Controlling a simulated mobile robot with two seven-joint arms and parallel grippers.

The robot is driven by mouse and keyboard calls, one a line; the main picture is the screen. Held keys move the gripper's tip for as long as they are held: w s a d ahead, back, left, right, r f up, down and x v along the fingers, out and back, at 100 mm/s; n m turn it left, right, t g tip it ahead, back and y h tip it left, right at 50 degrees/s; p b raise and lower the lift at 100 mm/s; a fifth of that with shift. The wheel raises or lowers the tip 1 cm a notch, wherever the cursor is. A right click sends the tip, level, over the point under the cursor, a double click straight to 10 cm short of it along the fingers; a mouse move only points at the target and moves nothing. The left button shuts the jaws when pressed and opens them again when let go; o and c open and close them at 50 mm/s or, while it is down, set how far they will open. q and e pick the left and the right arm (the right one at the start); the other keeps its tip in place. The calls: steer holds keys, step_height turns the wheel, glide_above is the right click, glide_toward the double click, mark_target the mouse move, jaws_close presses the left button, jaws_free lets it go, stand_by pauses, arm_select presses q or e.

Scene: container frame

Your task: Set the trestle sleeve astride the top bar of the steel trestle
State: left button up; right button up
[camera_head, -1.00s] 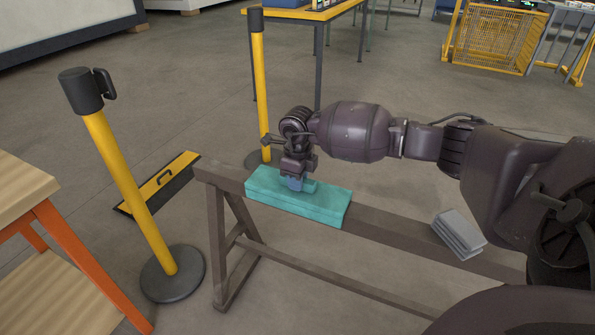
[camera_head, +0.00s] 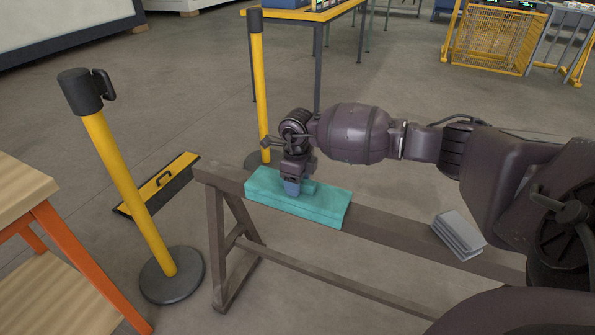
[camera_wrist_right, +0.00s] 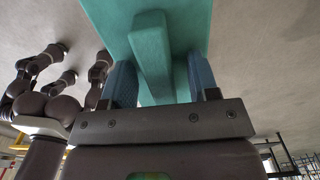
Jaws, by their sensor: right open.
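The teal trestle sleeve (camera_head: 318,211) sits on the top bar of the steel trestle (camera_head: 385,225), towards its left end, lying along the bar and covering its top and near face. A raised teal ridge (camera_wrist_right: 152,55) runs along the sleeve's top in the right wrist view. My right gripper (camera_head: 293,188) is over the sleeve, pointing down. Its blue fingers (camera_wrist_right: 162,82) stand open on either side of the ridge, with gaps showing. The sleeve's far side is hidden in the head view. My left gripper is not seen.
A grey ribbed block (camera_head: 459,235) sits on the bar to the right. A yellow post (camera_head: 130,190) stands left of the trestle, and another yellow post (camera_head: 260,85) stands behind it. A wooden-topped table (camera_head: 20,190) is at the left edge.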

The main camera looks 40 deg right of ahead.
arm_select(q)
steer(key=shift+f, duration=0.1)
arm_select(e)
step_height(320, 180, up, 3)
steer(key=shift+w+f+p, duration=0.15)
steer(key=shift+f+p, duration=0.05)
steer(key=shift+p, duration=0.2)
step_height(320, 180, up, 8)
steer(key=shift+f+p, duration=0.1)
steer(key=shift+p, duration=0.85)
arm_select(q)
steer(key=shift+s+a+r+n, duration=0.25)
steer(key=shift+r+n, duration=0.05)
arm_select(e)
steer(key=shift+s, duration=0.2)
